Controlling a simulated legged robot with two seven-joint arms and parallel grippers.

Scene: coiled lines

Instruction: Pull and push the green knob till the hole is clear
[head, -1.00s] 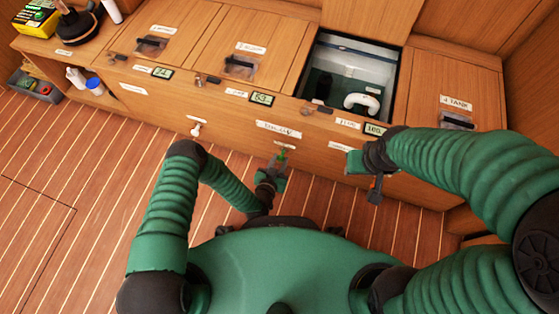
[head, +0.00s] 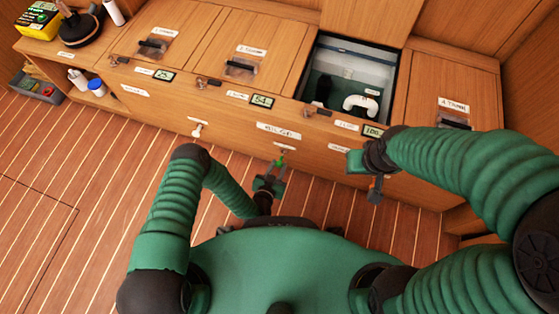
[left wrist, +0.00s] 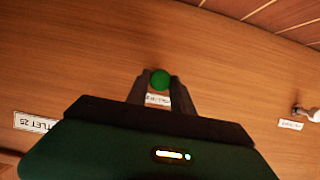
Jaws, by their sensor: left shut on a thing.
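The green knob (head: 281,161) stands out from the front panel of the wooden bench, below its long label. In the left wrist view the knob (left wrist: 160,80) sits between my fingertips. My left gripper (head: 279,165) is shut on it. My right gripper (head: 358,160) is near the panel, right of the knob; its jaws are too small to read. An open hatch (head: 352,52) in the bench top shows a pale tank with a white bent pipe (head: 361,104) and a dark object (head: 323,88). I cannot make out the hole.
Small displays (head: 262,101) and labels line the bench front. A white knob (head: 198,130) is left of the green one. Bottles (head: 96,86) stand on a low shelf at far left. The plank floor (head: 95,180) at left is clear.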

